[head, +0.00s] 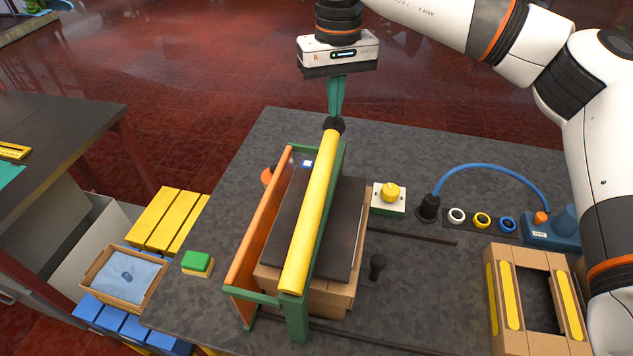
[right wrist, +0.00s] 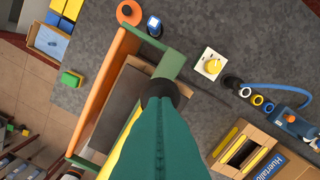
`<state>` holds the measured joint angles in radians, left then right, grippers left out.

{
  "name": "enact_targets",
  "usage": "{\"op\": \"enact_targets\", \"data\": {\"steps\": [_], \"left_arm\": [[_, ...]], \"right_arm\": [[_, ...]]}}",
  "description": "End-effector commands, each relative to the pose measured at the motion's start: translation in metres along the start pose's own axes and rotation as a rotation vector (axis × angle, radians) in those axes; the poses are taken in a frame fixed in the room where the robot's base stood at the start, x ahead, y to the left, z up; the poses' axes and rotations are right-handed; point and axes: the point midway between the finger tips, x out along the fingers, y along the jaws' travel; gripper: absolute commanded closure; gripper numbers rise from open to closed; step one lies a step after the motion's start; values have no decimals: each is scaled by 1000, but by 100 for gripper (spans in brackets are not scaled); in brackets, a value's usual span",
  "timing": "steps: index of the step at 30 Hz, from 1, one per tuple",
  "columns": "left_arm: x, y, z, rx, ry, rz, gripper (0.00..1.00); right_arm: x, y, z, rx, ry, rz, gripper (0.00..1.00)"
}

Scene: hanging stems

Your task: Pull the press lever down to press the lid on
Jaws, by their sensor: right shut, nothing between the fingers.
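The press lever (head: 311,215) is a long yellow bar with a black knob (head: 334,125) at its far end. It lies lengthwise over a dark flat panel (head: 343,220) on top of a cardboard box (head: 330,298). I cannot tell whether that panel is the lid. A green and orange frame (head: 262,220) stands around the box. My right gripper (head: 335,116) is shut and empty, its green fingers pointing down at the knob. In the right wrist view the fingers cover much of the lever and knob (right wrist: 160,90). I cannot tell whether they touch the knob. My left gripper is not in view.
On the dark worktop (head: 420,320) are a yellow dial box (head: 389,198), a blue cable (head: 490,169), several coloured rings (head: 482,220) and a cardboard crate (head: 499,290) at right.

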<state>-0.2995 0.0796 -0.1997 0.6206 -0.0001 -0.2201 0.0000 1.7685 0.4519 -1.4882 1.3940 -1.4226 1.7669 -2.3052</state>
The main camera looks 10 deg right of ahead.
Motion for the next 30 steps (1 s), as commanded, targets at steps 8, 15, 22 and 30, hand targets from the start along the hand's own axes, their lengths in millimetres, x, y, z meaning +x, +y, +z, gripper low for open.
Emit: {"op": "enact_targets", "data": {"steps": [8,15,22,30], "left_arm": [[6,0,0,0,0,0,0],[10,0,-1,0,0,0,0],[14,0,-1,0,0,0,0],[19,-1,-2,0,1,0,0]], "right_arm": [[10,0,0,0,0,1,100],[17,0,0,0,0,0,100],[24,0,0,0,0,0,100],[32,0,0,0,0,0,100]]}}
